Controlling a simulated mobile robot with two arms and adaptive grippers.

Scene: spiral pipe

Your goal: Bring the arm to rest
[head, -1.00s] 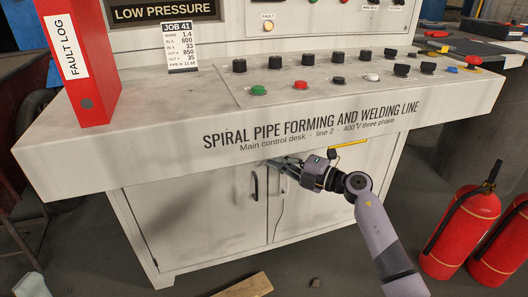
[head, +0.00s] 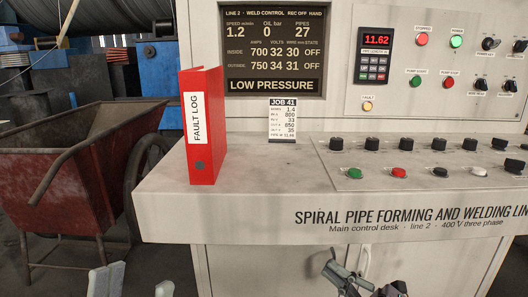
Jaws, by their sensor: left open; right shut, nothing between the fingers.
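My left gripper (head: 136,277) shows only as two grey fingertips at the bottom edge, spread apart and empty, in front of the desk's lower left side. Its arm is out of the frame. My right gripper (head: 332,264) is at the bottom centre right, below the desk's lettered front edge and in front of the cabinet doors. It is shut with nothing visible in it. The rest of the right arm is cut off by the bottom edge.
The white control desk (head: 262,208) has several knobs and buttons. A red fault log binder (head: 205,125) and a job card (head: 282,120) stand on it. A screen (head: 275,50) reads LOW PRESSURE. A rusty red cart (head: 80,165) stands at the left.

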